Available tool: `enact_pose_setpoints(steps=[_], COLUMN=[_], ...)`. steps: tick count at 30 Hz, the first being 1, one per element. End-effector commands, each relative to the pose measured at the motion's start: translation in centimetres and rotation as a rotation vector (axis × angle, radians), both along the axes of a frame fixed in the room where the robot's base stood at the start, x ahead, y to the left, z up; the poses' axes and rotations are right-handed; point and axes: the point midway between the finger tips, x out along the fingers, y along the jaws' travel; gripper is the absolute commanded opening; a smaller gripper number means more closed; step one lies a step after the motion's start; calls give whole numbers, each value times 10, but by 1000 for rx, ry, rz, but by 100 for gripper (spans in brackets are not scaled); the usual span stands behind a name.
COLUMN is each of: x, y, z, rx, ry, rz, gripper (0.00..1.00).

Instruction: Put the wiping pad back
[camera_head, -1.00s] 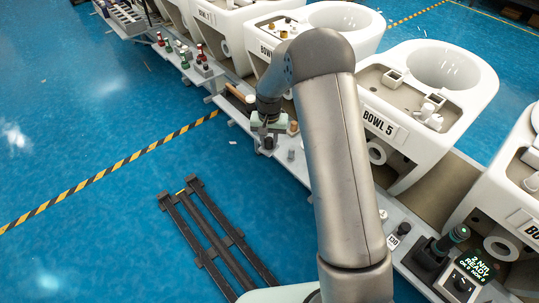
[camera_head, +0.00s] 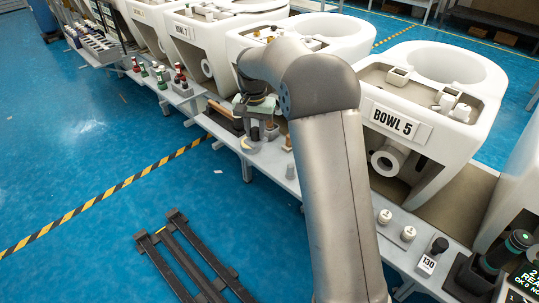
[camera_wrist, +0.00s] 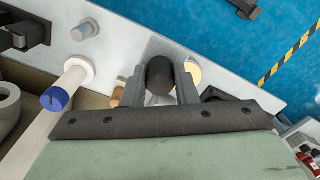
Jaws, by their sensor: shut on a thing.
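My gripper (camera_wrist: 160,85) is shut on a dark, rounded knob (camera_wrist: 160,72) between its two grey fingers in the wrist view. I take the knob to be the wiping pad's handle; the pad under it is mostly hidden by the fingers and the gripper body. A cream round disc (camera_wrist: 194,72) shows partly behind the right finger; I cannot tell whether it belongs to the pad. In the head view my gripper (camera_head: 252,137) is small, low over the grey ledge in front of the bowls. Whether the pad touches the ledge I cannot tell.
A brown-handled item (camera_head: 222,112) lies on the ledge left of my gripper. A small peg (camera_head: 290,170) stands to the right. Bowl 5 (camera_head: 395,125) is behind. A white roll with a blue end (camera_wrist: 57,98) is left in the wrist view. Red and green bottles (camera_head: 160,75) stand farther left.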

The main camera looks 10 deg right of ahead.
Motion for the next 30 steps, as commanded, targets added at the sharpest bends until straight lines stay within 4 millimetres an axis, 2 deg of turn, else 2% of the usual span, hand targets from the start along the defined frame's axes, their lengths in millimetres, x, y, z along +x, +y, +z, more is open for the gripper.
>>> enact_pose_setpoints(steps=[1, 7, 14, 21, 30], x=[-2, -5, -6, -7, -6], y=[-8, -31, -40, -43, -43], z=[-16, -42, -54, -87, -88], rx=[0, 1, 1, 0, 0], ry=[4, 2, 2, 3, 1], rz=[-1, 1, 1, 2, 2], gripper=[6, 6, 6, 6, 6])
